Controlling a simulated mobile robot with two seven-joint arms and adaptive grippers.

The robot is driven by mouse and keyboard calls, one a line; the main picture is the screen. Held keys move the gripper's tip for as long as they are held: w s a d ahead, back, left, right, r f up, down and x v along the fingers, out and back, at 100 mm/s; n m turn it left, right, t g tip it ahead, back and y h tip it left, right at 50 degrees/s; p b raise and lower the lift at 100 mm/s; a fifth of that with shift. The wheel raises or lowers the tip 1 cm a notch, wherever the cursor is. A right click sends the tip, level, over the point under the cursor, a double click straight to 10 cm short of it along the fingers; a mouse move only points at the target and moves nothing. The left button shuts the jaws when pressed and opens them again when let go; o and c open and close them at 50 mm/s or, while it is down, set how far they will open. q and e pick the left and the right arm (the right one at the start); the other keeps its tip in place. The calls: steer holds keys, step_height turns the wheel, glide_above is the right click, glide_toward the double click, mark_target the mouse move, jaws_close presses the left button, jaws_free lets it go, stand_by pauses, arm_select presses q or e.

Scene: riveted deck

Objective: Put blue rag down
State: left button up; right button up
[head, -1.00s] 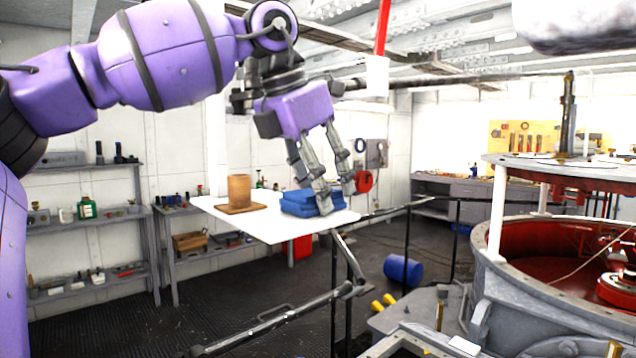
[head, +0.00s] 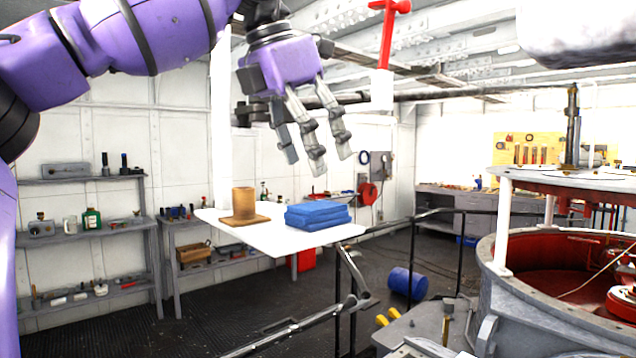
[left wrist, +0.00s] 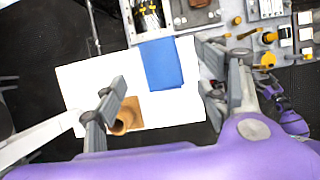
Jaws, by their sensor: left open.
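The blue rag (head: 317,215) lies folded on the right part of a white board (head: 285,242). In the left wrist view the rag (left wrist: 162,64) lies flat near the board's upper edge. My left gripper (head: 332,166) is open and empty above the rag, with a clear gap between fingertips and cloth. In the left wrist view its fingers (left wrist: 160,98) stand wide apart on either side. A brown cup (head: 243,202) stands on a brown square base (head: 244,221) on the board, left of the rag.
A dark railing (head: 290,332) runs below and beside the board. A large grey round housing (head: 510,305) with a red inside stands at right. Shelves (head: 85,237) line the left wall. A blue drum (head: 408,283) lies on the floor.

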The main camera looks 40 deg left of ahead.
arm_select(q)
steer(key=v, duration=0.4)
steer(key=shift+f, duration=0.1)
stand_by(0.5)
